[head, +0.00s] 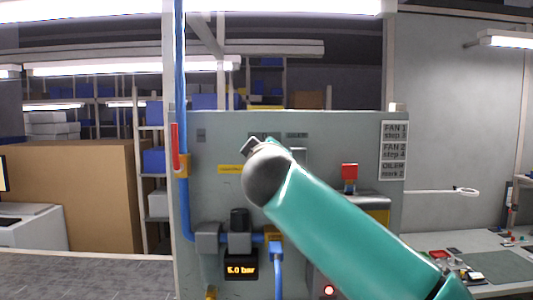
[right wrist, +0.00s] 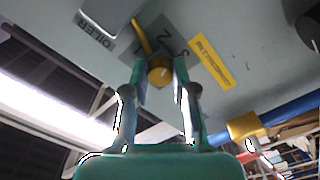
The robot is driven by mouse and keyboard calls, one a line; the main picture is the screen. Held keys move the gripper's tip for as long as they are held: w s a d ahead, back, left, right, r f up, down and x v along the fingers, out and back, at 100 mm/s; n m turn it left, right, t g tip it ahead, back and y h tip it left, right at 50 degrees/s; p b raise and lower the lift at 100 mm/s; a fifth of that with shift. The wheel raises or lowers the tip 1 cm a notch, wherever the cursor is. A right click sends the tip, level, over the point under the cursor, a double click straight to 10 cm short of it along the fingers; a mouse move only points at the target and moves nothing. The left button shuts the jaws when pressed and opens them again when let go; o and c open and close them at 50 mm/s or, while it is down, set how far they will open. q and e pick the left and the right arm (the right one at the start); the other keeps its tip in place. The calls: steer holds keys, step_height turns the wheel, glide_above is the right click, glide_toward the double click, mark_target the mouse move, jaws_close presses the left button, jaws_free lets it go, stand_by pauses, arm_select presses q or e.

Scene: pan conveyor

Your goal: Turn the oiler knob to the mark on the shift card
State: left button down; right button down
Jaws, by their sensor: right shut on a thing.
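The shift card (head: 394,150) hangs at the upper right of the grey panel and reads FAN 1 step 3, FAN 2 step 4, OILER mark 2. In the right wrist view, my right gripper (right wrist: 160,66) is shut on the yellow oiler knob (right wrist: 160,74), one finger on each side. A yellow bar (right wrist: 142,36) runs from the knob toward the panel's OILER label (right wrist: 96,36). A darker dial plate (right wrist: 165,38) lies behind the knob; its marks are too small to read surely. In the head view my right arm hides the knob. My left gripper is out of view.
A yellow label (right wrist: 211,62) sits beside the dial. The panel (head: 215,140) also carries a red button (head: 349,171), a blue pipe (head: 183,90) and a display (head: 241,270) reading 5.0 bar. A workbench (head: 500,266) with small parts stands at the right.

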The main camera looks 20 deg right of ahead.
steer(key=shift+a+n, duration=0.1)
steer(key=shift+n, duration=1.9)
steer(key=shift+f, duration=0.1)
steer(key=c, duration=0.9)
jaws_free()
steer(key=shift+a, duration=0.1)
steer(key=shift+c, duration=0.2)
steer(key=v, duration=1.2)
